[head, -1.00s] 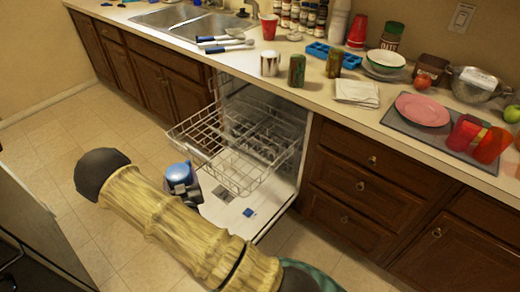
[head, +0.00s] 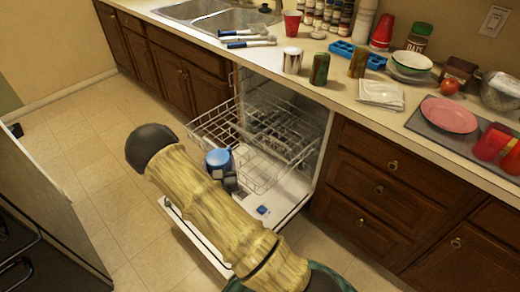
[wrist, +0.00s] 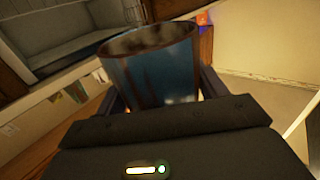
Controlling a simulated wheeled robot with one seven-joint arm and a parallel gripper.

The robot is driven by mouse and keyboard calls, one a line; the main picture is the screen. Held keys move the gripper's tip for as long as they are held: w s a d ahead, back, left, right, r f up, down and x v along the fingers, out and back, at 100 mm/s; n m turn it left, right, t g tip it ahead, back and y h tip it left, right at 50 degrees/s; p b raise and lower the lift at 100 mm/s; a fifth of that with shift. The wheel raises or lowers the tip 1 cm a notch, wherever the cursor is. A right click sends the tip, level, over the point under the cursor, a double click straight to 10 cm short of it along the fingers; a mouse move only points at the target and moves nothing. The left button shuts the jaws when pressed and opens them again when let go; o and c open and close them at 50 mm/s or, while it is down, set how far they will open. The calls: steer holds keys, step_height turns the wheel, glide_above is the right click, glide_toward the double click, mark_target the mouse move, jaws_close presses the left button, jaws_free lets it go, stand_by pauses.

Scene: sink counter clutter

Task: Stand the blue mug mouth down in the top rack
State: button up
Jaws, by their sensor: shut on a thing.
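The blue mug (head: 217,158) is held by my gripper (head: 226,176) in front of the open dishwasher. In the head view its plain blue closed base faces up, so its mouth points down. The wrist view shows the mug (wrist: 160,70) between the fingers (wrist: 162,92), with its open mouth rim towards the top of that picture. The top rack (head: 208,140) is a wire rack pulled out of the dishwasher. The mug overlaps its front edge in the head view; I cannot tell whether it is over the rack or just before it. My arm hides part of the scene below.
The dishwasher door (head: 283,200) lies open below the rack, with a small blue item (head: 263,210) on it. The counter above holds a red cup (head: 292,22), a white-and-brown cup (head: 292,60), cans and dishes. The floor to the left is clear.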

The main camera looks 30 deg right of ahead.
steer(key=w+d+f+m+g+h+b, duration=0.3)
steer(key=d+h+b, duration=0.1)
steer(key=d+b, duration=0.5)
steer(key=w+d+f+m+g+h+b, duration=0.2)
steer(key=w+d+f+m+h+b, duration=0.1)
steer(key=d+b, duration=0.5)
steer(key=shift+d+m+g+h+b, duration=0.3)
steer(key=shift+d+g+h+b, duration=0.1)
steer(key=shift+h, duration=0.3)
steer(key=shift+w+a+f, duration=0.1)
